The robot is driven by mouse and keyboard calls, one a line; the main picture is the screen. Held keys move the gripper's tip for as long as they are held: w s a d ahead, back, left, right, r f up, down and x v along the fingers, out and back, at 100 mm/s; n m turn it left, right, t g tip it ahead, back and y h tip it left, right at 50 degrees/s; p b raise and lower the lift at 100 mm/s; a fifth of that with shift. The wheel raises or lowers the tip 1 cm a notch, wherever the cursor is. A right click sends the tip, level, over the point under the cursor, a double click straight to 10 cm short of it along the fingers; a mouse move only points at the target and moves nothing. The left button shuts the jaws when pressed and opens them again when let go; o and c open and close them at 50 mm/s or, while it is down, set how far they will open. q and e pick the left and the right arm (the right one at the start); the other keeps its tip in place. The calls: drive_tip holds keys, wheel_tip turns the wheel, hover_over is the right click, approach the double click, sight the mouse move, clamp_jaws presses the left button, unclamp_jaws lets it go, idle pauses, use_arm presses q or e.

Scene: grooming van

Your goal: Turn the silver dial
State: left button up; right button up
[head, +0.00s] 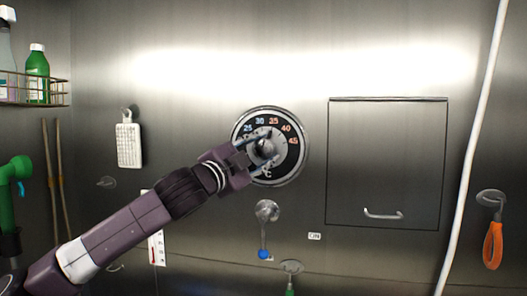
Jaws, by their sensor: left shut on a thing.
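The silver dial (266,133) sits on the steel wall near the middle of the head view. My left gripper (266,150) reaches in from the lower left and is shut on the silver knob at the dial's centre. The fingers and wrist hide part of the dial's left and lower side. My right gripper is not in view.
A small lever with a blue tip (264,254) hangs below the dial. A square panel with a handle (383,215) is to the right. A white hose (473,150) and orange-handled tool (493,246) are further right. A wire shelf with bottles (36,103) is at left.

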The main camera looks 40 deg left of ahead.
use_arm(q)
drive_tip(key=o, duration=1.2)
drive_tip(key=shift+c, duration=0.2)
drive_tip(key=shift+s+d, duration=0.1)
drive_tip(key=shift+s, duration=0.05)
drive_tip(key=shift+s+d, duration=0.1)
drive_tip(key=shift+s, duration=0.35)
drive_tip(key=shift+f+v, duration=0.2)
drive_tip(key=shift+v, duration=0.75)
approach(263, 151)
drive_tip(key=shift+s, duration=0.65)
